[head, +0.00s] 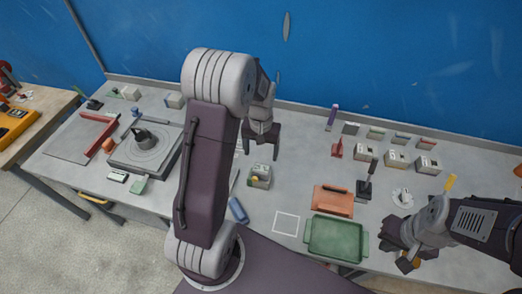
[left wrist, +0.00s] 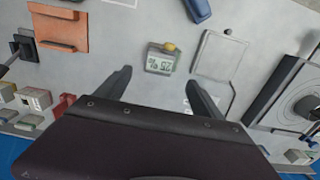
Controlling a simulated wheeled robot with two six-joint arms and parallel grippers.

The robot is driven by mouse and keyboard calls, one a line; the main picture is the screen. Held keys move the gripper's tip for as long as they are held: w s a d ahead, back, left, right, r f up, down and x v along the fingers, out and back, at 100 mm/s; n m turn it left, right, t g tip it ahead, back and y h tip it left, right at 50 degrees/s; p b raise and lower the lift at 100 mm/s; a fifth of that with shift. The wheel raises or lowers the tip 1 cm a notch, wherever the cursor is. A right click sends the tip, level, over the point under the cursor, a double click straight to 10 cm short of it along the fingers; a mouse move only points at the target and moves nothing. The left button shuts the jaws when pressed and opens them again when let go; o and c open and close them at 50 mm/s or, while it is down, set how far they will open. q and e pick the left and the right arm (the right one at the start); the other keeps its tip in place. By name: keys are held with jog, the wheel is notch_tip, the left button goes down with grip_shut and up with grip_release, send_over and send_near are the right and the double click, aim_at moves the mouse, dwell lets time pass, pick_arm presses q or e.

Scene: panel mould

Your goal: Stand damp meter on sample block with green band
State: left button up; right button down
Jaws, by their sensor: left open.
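A small grey meter with a display and a yellow knob, which I take for the damp meter (head: 260,176), lies on the bench; it also shows in the left wrist view (left wrist: 160,60). My left gripper (head: 262,150) is open and empty, with the meter just beyond and between its fingertips in the left wrist view (left wrist: 160,82). Several pale labelled blocks (head: 396,158) stand at the right. Behind them are small pieces with coloured tops, one green (head: 376,133). Which block bears the green band is too small to tell. My right gripper (head: 408,258) is at the lower right; its jaws are unclear.
A green tray (head: 336,238), an orange board (head: 333,201) and a white outlined square (head: 286,223) lie nearby. A blue object (head: 237,210) is left of the square. A round turntable (head: 145,148) stands at the left. A blue wall (head: 380,60) closes the back.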

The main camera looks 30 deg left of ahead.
pick_arm(q)
jog(key=s+d+r+m+t, duration=0.1)
jog(key=s+d, duration=0.3)
jog(key=s, duration=0.3)
jog(key=s+d+r+m, duration=0.1)
jog(key=s+d, duration=0.3)
jog(key=s, duration=0.2)
jog(key=f+b, duration=0.5)
jog(key=shift+w+a, duration=0.25)
jog(key=shift+w, duration=0.05)
jog(key=shift+s+a, duration=0.1)
dwell(0.8)
